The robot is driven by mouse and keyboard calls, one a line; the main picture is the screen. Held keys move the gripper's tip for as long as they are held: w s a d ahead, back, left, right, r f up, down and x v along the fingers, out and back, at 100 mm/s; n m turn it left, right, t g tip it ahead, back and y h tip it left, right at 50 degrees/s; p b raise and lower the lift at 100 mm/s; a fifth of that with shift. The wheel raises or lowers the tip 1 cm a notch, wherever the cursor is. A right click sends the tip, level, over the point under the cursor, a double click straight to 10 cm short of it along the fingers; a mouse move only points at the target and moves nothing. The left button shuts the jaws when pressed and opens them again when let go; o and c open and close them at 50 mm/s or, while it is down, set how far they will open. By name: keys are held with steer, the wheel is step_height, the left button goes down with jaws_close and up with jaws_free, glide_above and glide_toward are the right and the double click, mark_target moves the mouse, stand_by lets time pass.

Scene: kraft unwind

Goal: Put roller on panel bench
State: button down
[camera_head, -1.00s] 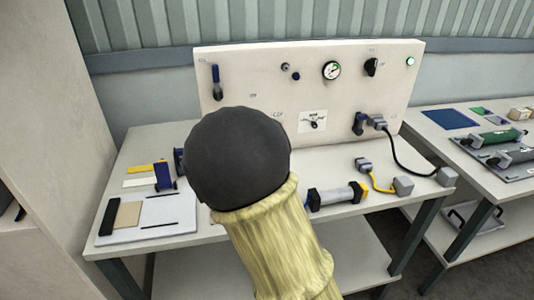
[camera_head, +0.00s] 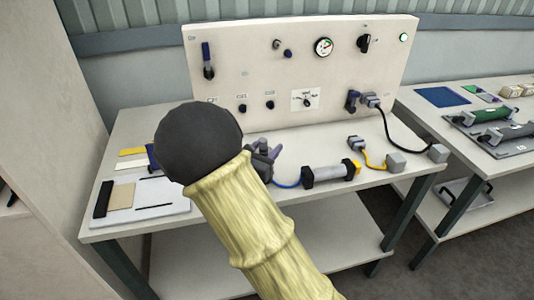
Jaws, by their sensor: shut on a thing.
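The panel bench (camera_head: 225,222) is a pale table with dark legs and an upright control panel (camera_head: 240,60) at its back. A green roller (camera_head: 490,117) and a grey roller (camera_head: 505,134) lie on a grey plate on the bench at right. My arm, in a pale yellow sleeve with a black ball joint, crosses in front of the panel bench. My gripper is hidden behind the arm, and whatever it holds cannot be seen.
On the panel bench are a cylinder with black ends (camera_head: 330,172), a grey fitting with a purple part (camera_head: 263,158), grey plugs with cables (camera_head: 375,145) and a white board (camera_head: 145,200). The right bench (camera_head: 430,118) also holds a blue mat (camera_head: 442,97).

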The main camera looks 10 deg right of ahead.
steer(key=shift+f, duration=0.95)
steer(key=shift+f, duration=0.2)
steer(key=c, duration=0.8)
jaws_free()
steer(key=shift+o, duration=0.2)
steer(key=shift+r, duration=0.2)
steer(key=v, duration=1.2)
steer(key=shift+b, duration=0.45)
